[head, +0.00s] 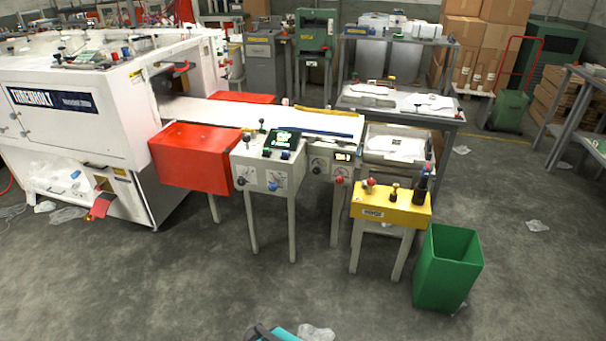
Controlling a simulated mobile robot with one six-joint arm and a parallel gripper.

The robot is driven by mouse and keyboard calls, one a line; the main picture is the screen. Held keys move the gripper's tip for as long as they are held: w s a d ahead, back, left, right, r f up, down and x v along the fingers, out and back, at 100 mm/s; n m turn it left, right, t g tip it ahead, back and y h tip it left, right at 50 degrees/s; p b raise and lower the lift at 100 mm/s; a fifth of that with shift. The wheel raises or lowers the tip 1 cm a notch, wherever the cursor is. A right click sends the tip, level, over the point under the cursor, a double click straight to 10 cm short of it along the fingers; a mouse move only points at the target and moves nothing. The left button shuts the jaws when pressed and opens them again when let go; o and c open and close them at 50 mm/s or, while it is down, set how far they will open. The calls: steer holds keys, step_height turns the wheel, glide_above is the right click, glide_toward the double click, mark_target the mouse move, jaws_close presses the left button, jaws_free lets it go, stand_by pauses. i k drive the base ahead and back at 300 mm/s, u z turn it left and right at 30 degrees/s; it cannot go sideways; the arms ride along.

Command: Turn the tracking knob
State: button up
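I cannot tell for sure which knob is the tracking knob, as the labels are too small to read. A grey control panel (330,166) beside the conveyor has dark round knobs, a small lit display (343,157) and a red knob (339,180) low on its front. My gripper does not show; only a black and teal part, seemingly of my arm, shows at the bottom edge.
A yellow stand (407,208) with knobs and a green bin (448,266) stand right of the panels. A red cover (192,157) and a large white machine (70,110) are on the left. The floor in front is mostly clear, with a crumpled plastic piece (317,333) near the bottom.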

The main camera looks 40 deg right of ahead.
mark_target(316, 170)
steer(key=u, duration=0.05)
steer(key=i, duration=1)
steer(key=u, duration=0.05)
